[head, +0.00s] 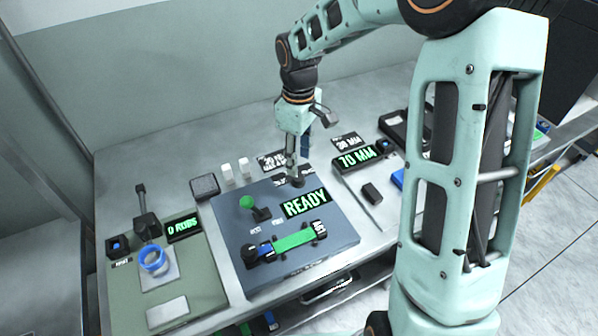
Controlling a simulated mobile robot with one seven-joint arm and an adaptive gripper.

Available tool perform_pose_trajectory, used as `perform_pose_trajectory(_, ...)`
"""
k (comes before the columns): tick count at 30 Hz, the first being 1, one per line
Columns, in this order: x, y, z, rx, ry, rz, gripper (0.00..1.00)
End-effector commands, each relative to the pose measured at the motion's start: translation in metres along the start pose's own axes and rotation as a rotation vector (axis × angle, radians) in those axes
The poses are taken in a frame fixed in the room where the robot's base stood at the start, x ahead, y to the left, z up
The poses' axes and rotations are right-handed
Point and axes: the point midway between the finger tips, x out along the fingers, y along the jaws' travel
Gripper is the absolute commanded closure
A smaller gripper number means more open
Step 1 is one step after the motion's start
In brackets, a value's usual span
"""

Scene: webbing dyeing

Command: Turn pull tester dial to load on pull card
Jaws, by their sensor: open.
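The pull tester (325,236) is a blue-grey unit on the bench, and its display (306,204) reads READY in green. A small dark dial (296,182) is at its back edge, mostly covered by my gripper. My gripper (297,171) is open and points down at the dial; I cannot tell whether it touches it. A dark card (271,160) with white print, probably the pull card, stands behind the tester, partly hidden by my gripper; its text is too small to read fully. A green webbing strip (294,240) lies across the tester's front.
A green-knobbed lever (247,203) stands on the tester's left. Further left is a green-grey unit with a 0 RUBS display (184,228) and a blue ring (153,259). To the right is a 70 MM display (357,158). My arm hides part of the bench's right side.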

Motion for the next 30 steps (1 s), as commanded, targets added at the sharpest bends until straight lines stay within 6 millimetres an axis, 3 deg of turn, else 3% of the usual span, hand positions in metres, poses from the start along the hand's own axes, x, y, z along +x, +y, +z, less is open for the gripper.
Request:
perform_pose_trajectory(3,0.024,-0.001,0.001,-0.001,-0.003,-0.003,0.6)
perform_pose_trajectory(9,0.053,-0.001,0.0,-0.002,-0.002,-0.001,0.6)
perform_pose_trajectory(22,0.064,0.0,0.0,-0.001,0.0,0.002,0.6)
perform_pose_trajectory(30,0.063,0.0,0.0,-0.001,0.0,0.002,0.88)
